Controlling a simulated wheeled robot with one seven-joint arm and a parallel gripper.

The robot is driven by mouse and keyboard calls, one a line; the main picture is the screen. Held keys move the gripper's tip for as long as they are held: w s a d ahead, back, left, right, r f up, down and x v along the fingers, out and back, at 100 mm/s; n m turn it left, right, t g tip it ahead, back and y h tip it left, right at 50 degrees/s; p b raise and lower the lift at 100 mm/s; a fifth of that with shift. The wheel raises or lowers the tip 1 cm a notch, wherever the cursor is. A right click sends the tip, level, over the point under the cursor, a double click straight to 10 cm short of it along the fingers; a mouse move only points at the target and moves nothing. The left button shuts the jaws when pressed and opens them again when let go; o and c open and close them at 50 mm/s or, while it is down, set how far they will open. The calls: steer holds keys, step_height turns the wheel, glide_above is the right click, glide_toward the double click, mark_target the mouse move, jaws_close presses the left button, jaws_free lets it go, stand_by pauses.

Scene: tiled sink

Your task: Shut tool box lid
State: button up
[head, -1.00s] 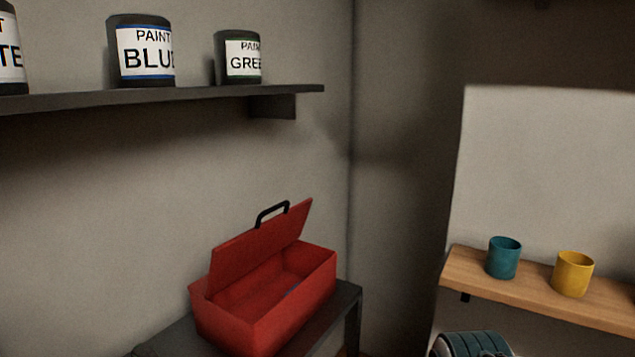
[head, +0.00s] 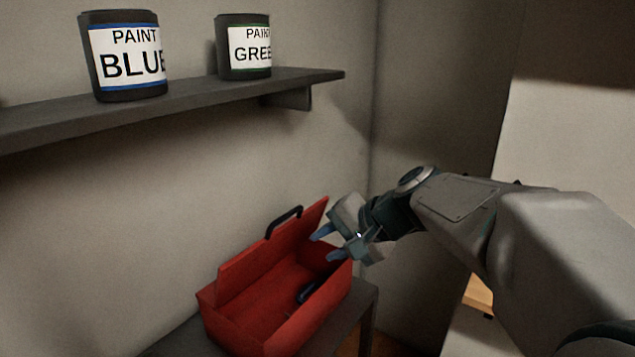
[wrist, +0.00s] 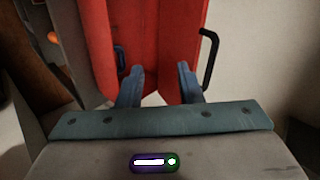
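The red tool box (head: 262,327) stands on a dark bench, its lid (head: 262,254) raised and leaning back toward the wall. The lid's black handle (head: 284,222) is on its upper edge. A small dark blue item (head: 305,292) lies inside the box. My gripper (head: 322,245) is open and empty, above the right end of the box and near the lid's right end. In the wrist view my gripper's two fingers (wrist: 160,85) are spread, with the red box (wrist: 110,40) and lid (wrist: 180,45) beyond them and the handle (wrist: 208,60) at right.
A dark shelf (head: 190,107) with a blue paint can (head: 125,55) and a green paint can (head: 245,47) is on the wall above. The dark bench (head: 360,300) is narrow around the box. A wooden shelf (head: 478,295) is partly hidden behind my arm.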

steer(key=m+t+y, duration=0.1)
steer(key=y, duration=0.1)
glide_toward(287, 214)
steer(key=b+x, duration=0.2)
steer(key=x, duration=0.8)
steer(key=shift+w+f, duration=0.1)
steer(key=shift+f, duration=0.35)
steer(key=shift+a, duration=0.1)
steer(key=c, duration=0.5)
steer(key=shift+o, duration=0.2)
steer(key=shift+f, duration=0.1)
